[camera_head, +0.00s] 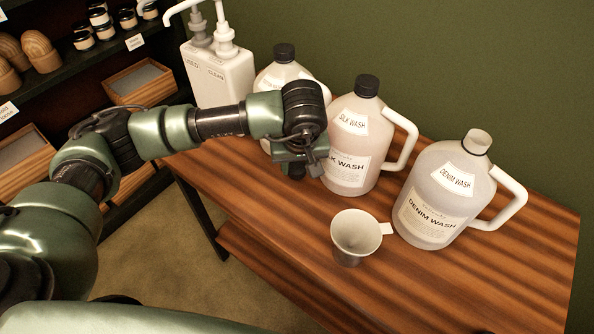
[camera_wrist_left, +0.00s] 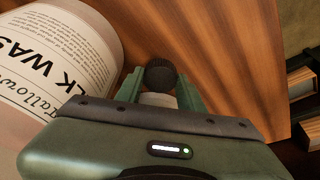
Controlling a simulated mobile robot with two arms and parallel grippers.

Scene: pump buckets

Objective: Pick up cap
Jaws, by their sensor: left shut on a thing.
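My left gripper (camera_head: 300,165) is over the table's left part, in front of the silk wash jug (camera_head: 349,145). In the left wrist view a black ribbed cap (camera_wrist_left: 160,75) sits between the green fingers of this gripper (camera_wrist_left: 159,90), which is shut on it. In the head view the cap is mostly hidden by the gripper. The denim wash jug (camera_head: 436,205) stands at the right with an open, uncapped neck. The silk wash jug and the jug behind my gripper (camera_head: 279,75) wear black caps. My right gripper is not in view.
A cup with a handle (camera_head: 356,240) stands on the wooden table (camera_head: 470,285) in front of the jugs. A white pump container (camera_head: 218,75) stands at the back left. Shelves with wooden boxes (camera_head: 140,82) are at the left. The table's front right is clear.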

